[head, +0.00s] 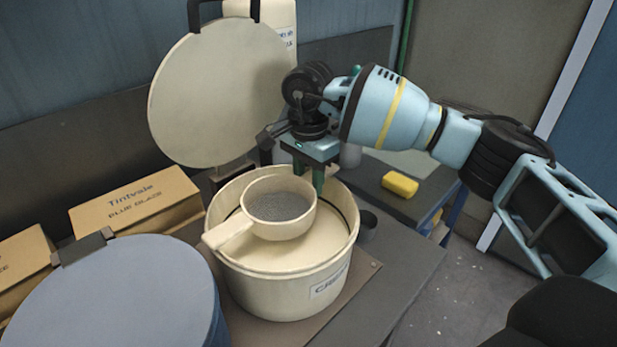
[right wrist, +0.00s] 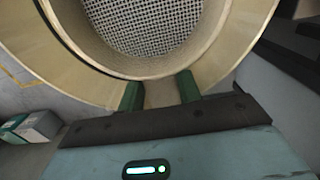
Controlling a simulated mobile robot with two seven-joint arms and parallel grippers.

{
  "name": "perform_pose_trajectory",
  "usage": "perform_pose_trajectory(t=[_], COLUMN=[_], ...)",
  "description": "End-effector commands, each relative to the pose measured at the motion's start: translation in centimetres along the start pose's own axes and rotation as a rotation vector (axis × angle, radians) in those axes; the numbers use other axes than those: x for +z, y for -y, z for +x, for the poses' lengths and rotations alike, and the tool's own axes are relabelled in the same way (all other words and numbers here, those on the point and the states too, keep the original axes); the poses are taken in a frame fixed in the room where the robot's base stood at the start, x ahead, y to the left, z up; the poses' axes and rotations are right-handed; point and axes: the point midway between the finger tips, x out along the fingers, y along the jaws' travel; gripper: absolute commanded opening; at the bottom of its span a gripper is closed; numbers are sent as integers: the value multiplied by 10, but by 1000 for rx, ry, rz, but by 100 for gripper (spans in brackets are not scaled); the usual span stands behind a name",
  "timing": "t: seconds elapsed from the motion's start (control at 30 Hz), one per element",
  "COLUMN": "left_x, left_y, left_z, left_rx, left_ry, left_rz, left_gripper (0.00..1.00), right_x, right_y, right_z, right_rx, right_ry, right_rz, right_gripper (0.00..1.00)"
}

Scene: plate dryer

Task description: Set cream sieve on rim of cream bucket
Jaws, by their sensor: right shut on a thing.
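The cream sieve (head: 303,222), a round bowl with grey mesh and a flat handle, is over the opening of the cream bucket (head: 275,297). The handle (head: 229,230) points to the front left and crosses the bucket rim in the head view; I cannot tell whether it touches. My right gripper (head: 308,177) is at the sieve's far side. In the right wrist view, its green fingers (right wrist: 160,93) are shut on a small cream part at the sieve's edge, with the mesh (right wrist: 145,28) just beyond. My left gripper is not in view.
A round cream lid (head: 215,95) stands raised behind the bucket. A blue-grey round lid (head: 120,295) is at the front left, near cardboard boxes (head: 135,203). A yellow block (head: 400,184) lies on the surface to the right. A small dark cup (head: 367,226) stands beside the bucket.

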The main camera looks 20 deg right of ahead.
Motion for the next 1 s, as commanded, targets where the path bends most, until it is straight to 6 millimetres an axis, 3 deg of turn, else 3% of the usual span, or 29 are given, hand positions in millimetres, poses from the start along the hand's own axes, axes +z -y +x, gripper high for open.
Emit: perform_pose_trajectory(t=[0.03,0.07,0.23,0.57,1.0], left_x=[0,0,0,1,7], left_y=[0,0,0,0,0], left_z=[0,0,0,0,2], left_rx=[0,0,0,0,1], left_ry=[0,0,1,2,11], left_rz=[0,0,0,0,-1], left_gripper=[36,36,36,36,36], right_x=[0,0,0,0,0], right_y=[0,0,0,0,1], right_z=[0,0,0,-3,-64], right_rx=[-1,-1,0,0,-1], right_ry=[0,0,0,0,0], right_rz=[0,0,0,0,0], right_gripper=[12,38,60,60,60])
